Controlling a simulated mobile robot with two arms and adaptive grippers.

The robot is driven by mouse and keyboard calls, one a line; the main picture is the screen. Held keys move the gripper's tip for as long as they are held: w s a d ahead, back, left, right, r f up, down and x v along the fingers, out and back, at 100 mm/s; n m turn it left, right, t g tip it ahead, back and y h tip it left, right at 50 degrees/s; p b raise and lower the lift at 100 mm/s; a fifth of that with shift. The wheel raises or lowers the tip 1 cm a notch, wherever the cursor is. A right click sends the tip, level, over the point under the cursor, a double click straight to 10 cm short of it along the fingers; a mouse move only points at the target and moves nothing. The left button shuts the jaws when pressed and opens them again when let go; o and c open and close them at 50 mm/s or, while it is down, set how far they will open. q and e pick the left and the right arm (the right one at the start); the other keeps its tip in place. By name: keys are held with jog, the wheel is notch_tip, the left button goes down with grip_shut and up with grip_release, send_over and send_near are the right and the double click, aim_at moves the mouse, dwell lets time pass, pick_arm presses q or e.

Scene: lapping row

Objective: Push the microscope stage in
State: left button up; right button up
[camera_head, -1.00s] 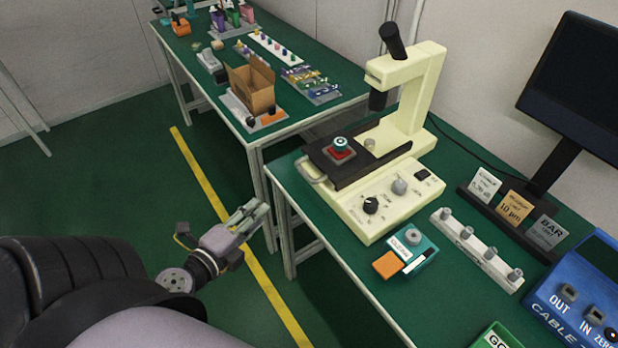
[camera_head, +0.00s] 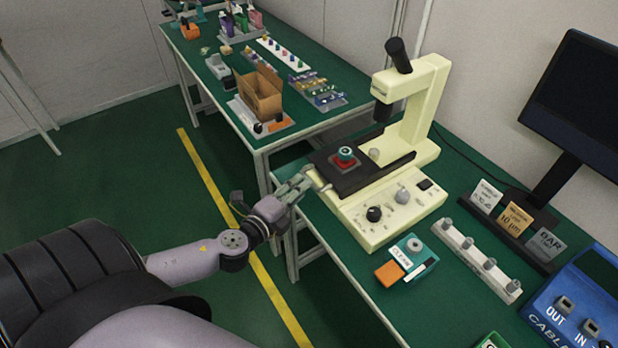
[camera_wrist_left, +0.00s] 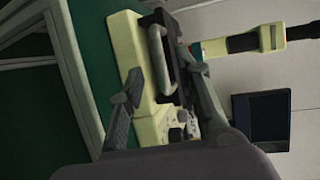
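The cream microscope (camera_head: 410,190) stands on the near green table. Its dark stage (camera_head: 350,181) sticks out past the left side of the base and carries a red and teal piece (camera_head: 345,157). A grey handle (camera_head: 318,182) is on the stage's outer end. My left gripper (camera_head: 304,184) is at the table edge, close beside this handle. In the left wrist view the fingers (camera_wrist_left: 163,90) are apart, with the handle (camera_wrist_left: 160,60) showing between and ahead of them. I cannot tell whether they touch it. My right gripper is not in view.
An orange and teal block set (camera_head: 408,262), a white rack of grey knobs (camera_head: 475,258) and a blue box (camera_head: 580,305) stand right of the microscope. A second table (camera_head: 215,105) with an open carton (camera_head: 262,98) stands behind. The floor left of the tables is clear.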

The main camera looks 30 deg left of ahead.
aim_at(336, 167)
pick_arm(q)
jog(key=shift+w+f+p, duration=0.1)
jog(key=shift+w+f, duration=0.1)
jog(key=shift+w, duration=0.65)
jog(key=shift+w+f+p, duration=0.1)
jog(key=shift+w+f, duration=0.1)
jog(key=shift+w, duration=0.65)
jog(key=shift+w+f+p, duration=0.1)
jog(key=shift+w+f, duration=0.1)
jog(key=shift+w, duration=0.65)
jog(key=shift+c, duration=0.2)
grip_shut()
